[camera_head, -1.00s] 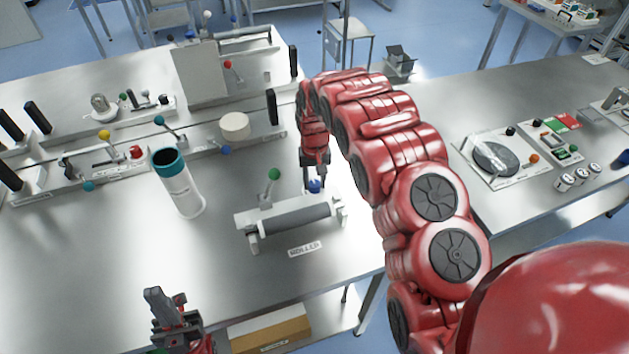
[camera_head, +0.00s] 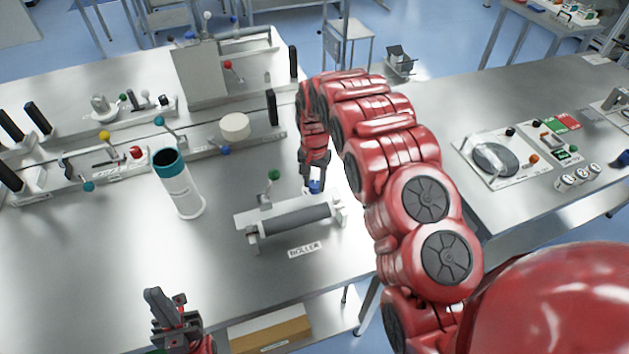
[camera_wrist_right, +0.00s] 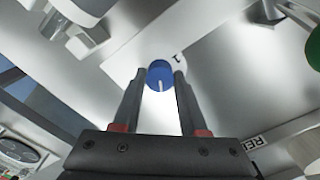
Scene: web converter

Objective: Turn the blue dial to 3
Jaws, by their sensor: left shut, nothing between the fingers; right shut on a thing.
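The blue dial (camera_head: 315,187) sits at the back right of the roller unit (camera_head: 290,218) on the table. In the right wrist view the blue dial (camera_wrist_right: 159,72) shows a white pointer line, and a small mark like a 1 is printed beside it. Other numbers are not readable. My right gripper (camera_head: 314,180) is shut on the dial, a finger (camera_wrist_right: 160,78) on either side of it. My left gripper (camera_head: 168,303) is shut and empty, low over the table's front edge, away from the dial.
A green-knobbed lever (camera_head: 273,176) stands just left of the dial. A white bottle with a teal rim (camera_head: 182,195) stands further left. The table front between bottle and roller is clear.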

